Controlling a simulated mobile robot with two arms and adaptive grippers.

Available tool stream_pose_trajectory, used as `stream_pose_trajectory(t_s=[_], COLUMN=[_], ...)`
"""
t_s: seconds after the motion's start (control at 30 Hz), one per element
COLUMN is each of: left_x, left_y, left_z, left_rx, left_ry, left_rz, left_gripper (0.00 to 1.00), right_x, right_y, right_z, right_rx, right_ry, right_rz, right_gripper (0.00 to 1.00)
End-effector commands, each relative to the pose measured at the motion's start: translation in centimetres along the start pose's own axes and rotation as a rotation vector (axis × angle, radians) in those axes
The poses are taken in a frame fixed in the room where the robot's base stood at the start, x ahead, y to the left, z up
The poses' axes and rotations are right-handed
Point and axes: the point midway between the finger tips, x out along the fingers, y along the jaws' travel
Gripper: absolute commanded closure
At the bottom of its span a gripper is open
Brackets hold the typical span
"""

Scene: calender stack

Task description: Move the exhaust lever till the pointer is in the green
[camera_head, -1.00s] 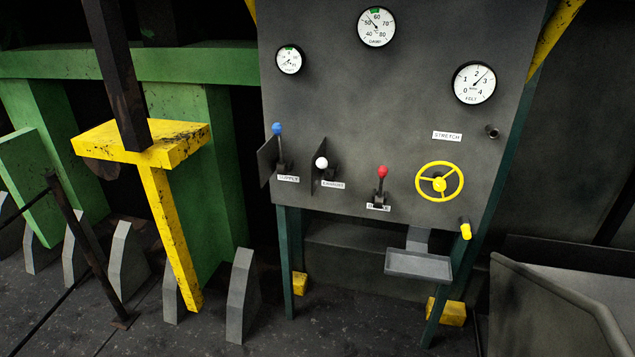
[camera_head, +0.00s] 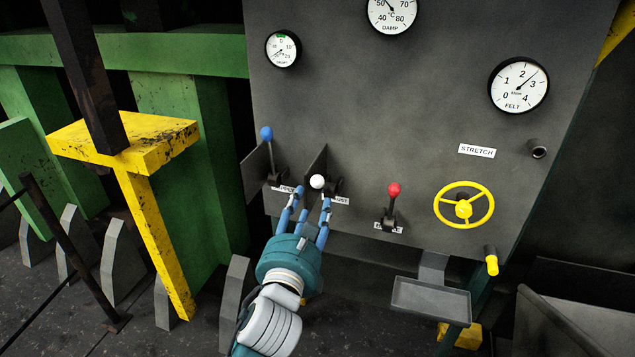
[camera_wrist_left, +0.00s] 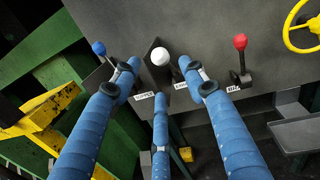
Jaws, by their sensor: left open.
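The exhaust lever has a white knob (camera_head: 317,181) and stands on the grey panel beside a dark upright plate; its label is partly covered by my fingers. The knob also shows in the left wrist view (camera_wrist_left: 160,56). My left gripper (camera_head: 312,199) is open, its blue fingers just below the knob and apart from it. In the left wrist view the fingers (camera_wrist_left: 160,78) spread around the space in front of the knob, holding nothing. A small round gauge (camera_head: 282,49) has a green mark at its top; its thin pointer seems to lie outside the green, towards the lower left. My right gripper is out of view.
A blue-knobbed lever (camera_head: 267,134) stands close left, with another plate. A red-knobbed lever (camera_head: 394,189) and a yellow handwheel (camera_head: 464,205) are to the right. A grey tray (camera_head: 431,298) juts out below. A yellow post (camera_head: 155,240) stands left of my arm.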

Motion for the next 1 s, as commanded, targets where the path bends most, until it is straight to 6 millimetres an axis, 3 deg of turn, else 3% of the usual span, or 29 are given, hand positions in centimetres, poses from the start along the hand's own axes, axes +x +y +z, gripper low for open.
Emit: stream_pose_trajectory(t_s=[0.17, 0.5, 0.7, 0.97, 1.0], left_x=[3.0, 8.8, 10.0, 10.1, 10.1], left_y=[0.0, 0.0, 0.0, 0.0, 0.0], left_z=[0.1, 0.0, -0.2, -0.2, -0.2], left_rx=[-0.003, -0.005, -0.006, -0.005, -0.005], left_ry=[0.002, 0.003, 0.003, 0.003, 0.003], left_rz=[0.001, 0.001, 0.0, 0.0, 0.0], left_gripper=[0.57, 0.57, 0.57, 0.57, 0.65], right_x=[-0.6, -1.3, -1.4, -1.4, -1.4], right_y=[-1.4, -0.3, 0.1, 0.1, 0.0], right_z=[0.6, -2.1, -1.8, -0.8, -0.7], right_rx=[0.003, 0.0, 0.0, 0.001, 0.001], right_ry=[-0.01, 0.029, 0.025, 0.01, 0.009], right_rz=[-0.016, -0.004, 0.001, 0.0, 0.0], right_gripper=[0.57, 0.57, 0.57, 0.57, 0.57])
